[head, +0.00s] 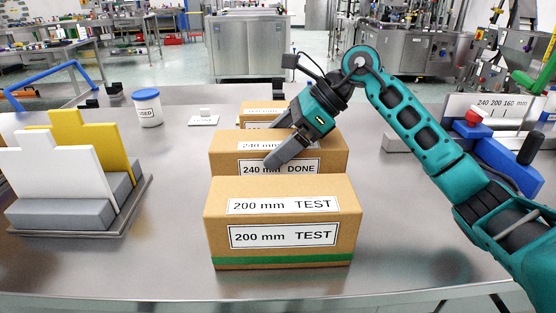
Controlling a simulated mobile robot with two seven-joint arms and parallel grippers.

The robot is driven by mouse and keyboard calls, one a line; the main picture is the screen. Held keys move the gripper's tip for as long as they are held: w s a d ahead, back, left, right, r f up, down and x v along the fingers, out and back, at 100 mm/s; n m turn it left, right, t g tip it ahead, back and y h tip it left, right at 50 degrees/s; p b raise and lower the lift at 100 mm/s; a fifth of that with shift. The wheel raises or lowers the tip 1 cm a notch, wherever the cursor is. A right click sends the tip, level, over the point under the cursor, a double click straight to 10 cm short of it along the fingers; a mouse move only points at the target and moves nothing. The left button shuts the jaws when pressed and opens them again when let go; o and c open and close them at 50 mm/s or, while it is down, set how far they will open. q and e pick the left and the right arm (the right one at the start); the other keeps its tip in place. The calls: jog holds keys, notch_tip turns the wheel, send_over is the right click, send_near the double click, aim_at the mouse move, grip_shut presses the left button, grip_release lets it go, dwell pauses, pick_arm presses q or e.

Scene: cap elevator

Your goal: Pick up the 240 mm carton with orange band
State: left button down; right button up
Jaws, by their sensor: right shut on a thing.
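A brown carton labelled "240 mm DONE" (225,148) stands in the middle of the steel table, behind another carton. Its lower part is hidden, so no orange band shows. My right gripper (277,159) reaches down from the upper right over this carton's top and front label. Its fingers are shut on the 240 mm carton; the far finger is largely hidden. I cannot tell whether the carton is off the table. My left gripper is out of view.
A "200 mm TEST" carton (283,215) with a green band stands close in front. Another carton (263,108) stands behind. White and yellow stepped boards (65,170) are at left, with a white tub (148,108) beyond. A block marked "240 200 160 mm" (490,104) is at right.

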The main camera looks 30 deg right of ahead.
jog(key=shift+r, duration=0.25)
